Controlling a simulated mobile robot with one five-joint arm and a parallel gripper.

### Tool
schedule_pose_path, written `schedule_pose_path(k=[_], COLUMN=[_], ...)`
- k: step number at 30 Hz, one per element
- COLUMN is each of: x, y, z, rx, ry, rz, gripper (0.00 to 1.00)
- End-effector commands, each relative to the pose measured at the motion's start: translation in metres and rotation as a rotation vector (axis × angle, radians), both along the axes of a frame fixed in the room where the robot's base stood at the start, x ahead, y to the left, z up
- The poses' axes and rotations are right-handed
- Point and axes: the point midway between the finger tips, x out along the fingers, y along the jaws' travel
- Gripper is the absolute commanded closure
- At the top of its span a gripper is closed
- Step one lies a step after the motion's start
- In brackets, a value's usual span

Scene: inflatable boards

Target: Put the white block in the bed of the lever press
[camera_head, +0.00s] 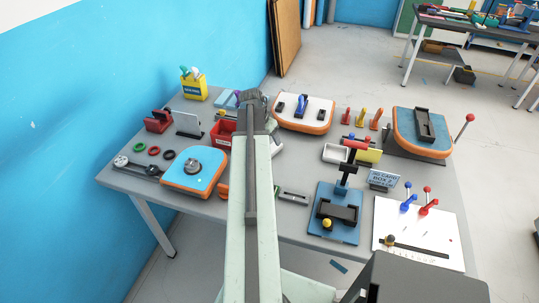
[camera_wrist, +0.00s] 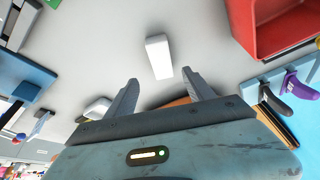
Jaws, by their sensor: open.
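In the wrist view the white block (camera_wrist: 157,52) lies on the grey table, just beyond and between my fingertips. My gripper (camera_wrist: 158,80) is open with nothing between its fingers. In the head view a small piece of white (camera_head: 277,147) shows just right of my arm, probably the same block, mostly hidden.
A red bin (camera_head: 219,136) stands left of my arm; it also shows in the wrist view (camera_wrist: 262,40). A white tray (camera_head: 335,153) and a yellow box (camera_head: 368,155) sit behind the press. A white lever board (camera_head: 415,235) is to its right. Table around the block is clear.

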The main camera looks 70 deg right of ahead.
Motion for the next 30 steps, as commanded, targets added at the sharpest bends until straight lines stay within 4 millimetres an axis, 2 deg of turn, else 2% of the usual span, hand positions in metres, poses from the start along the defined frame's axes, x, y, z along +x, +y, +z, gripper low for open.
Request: schedule_pose_path(k=[5,11,17,25,30], x=[-0.003,-0.009,-0.011,-0.012,-0.013], y=[-0.001,-0.011,-0.013,-0.024,-0.027], z=[-0.005,-0.029,-0.033,-0.076,-0.077], rx=[0.000,0.000,0.000,0.000,0.000], ry=[0.000,0.000,0.000,0.000,0.000], rz=[-0.004,-0.010,-0.012,-0.014,-0.014], gripper=[0.38,0.38,0.38,0.38,0.38])
